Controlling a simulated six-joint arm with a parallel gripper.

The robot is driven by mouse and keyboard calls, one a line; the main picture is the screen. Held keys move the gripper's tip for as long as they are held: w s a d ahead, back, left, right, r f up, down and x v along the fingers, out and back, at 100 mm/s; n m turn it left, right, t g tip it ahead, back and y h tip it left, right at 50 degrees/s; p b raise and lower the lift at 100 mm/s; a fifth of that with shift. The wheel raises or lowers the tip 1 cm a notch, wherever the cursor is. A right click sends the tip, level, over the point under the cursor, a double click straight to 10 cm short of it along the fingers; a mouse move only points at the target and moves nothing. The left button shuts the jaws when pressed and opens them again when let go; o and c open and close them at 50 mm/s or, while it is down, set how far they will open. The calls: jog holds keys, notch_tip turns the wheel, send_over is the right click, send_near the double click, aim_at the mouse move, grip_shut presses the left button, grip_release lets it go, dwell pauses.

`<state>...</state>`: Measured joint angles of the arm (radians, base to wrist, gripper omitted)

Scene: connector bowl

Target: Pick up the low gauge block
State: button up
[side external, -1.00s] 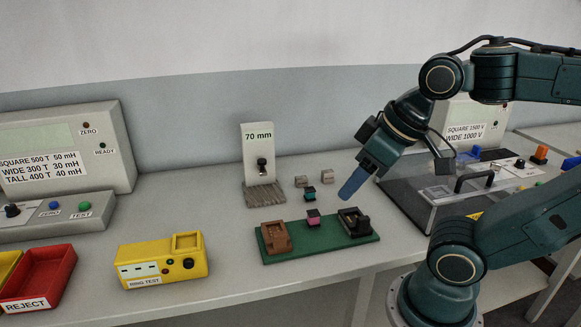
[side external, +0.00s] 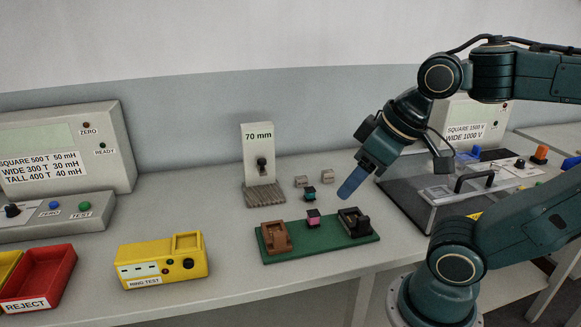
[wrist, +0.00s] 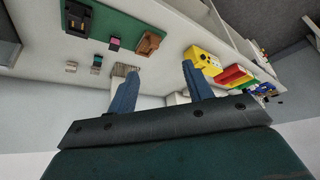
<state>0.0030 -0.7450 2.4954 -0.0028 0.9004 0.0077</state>
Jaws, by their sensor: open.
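Two small grey-beige blocks stand on the bench near the middle in the side view, a left one (side external: 301,181) and a right one (side external: 327,176). They look like the gauge blocks; I cannot tell which is the low one. They also show small at the left of the wrist view, one being this block (wrist: 71,67). My gripper (side external: 350,188) hangs in the air to the right of the blocks, apart from them. Its two blue fingers (wrist: 161,69) are spread with nothing between them in the wrist view.
A teal-and-black part (side external: 310,194) sits just in front of the blocks. A green board (side external: 325,244) with a brown fixture (side external: 276,237), pink part (side external: 313,217) and black fixture (side external: 353,223) lies nearer. The 70 mm stand (side external: 257,150) is left; a clear-lidded tester (side external: 450,190) is right.

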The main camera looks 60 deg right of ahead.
jog(key=w+d+r+m+g, duration=0.1)
jog(key=w+d+r+m, duration=0.1)
jog(key=w+m, duration=0.3)
jog(key=w+d+r+m, duration=0.2)
jog(key=w, duration=0.5)
jog(key=m+g+y, duration=0.1)
jog(key=m+y, duration=0.2)
jog(key=m, duration=1.7)
send_over(304, 177)
jog(key=s+d, duration=0.2)
jog(key=shift+w+a+f, duration=0.1)
jog(key=shift+a+f, duration=0.05)
jog(key=shift+f, duration=6.2)
jog(key=shift+a+f, duration=0.1)
jog(key=shift+f, duration=6.25)
jog(key=shift+x, duration=2.6)
